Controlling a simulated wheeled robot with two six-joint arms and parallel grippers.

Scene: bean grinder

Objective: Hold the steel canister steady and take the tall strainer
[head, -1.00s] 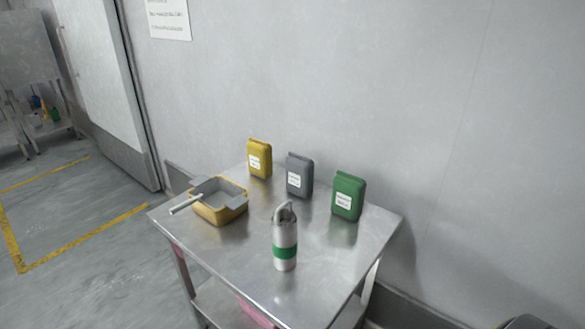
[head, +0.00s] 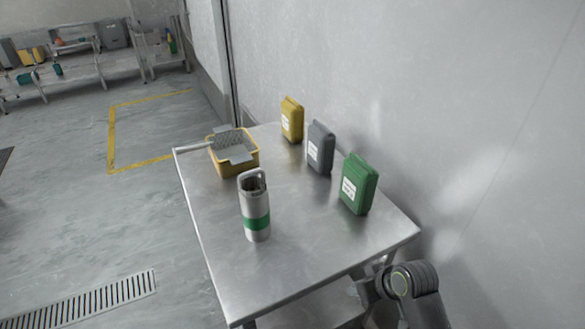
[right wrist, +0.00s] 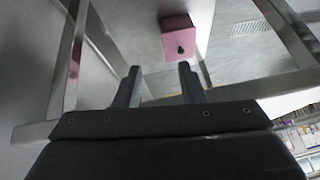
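The steel canister (head: 256,208) stands upright on the steel table, with a green band around its lower part and a loop-shaped part at its top. Something brown shows inside its open top; I cannot tell whether that is the tall strainer. My right gripper (right wrist: 160,80) shows in the right wrist view with its two fingers apart and nothing between them. It is away from the canister, which is not in that view. In the head view part of my right arm shows at the lower right, beside the table. My left gripper is in neither view.
A yellow bin (head: 235,160) with a mesh strainer and handle sits at the table's far left. Yellow (head: 291,120), grey (head: 320,147) and green (head: 358,184) packs stand along the wall side. The table's (head: 290,262) near part is clear. A pink box (right wrist: 178,36) shows in the wrist view.

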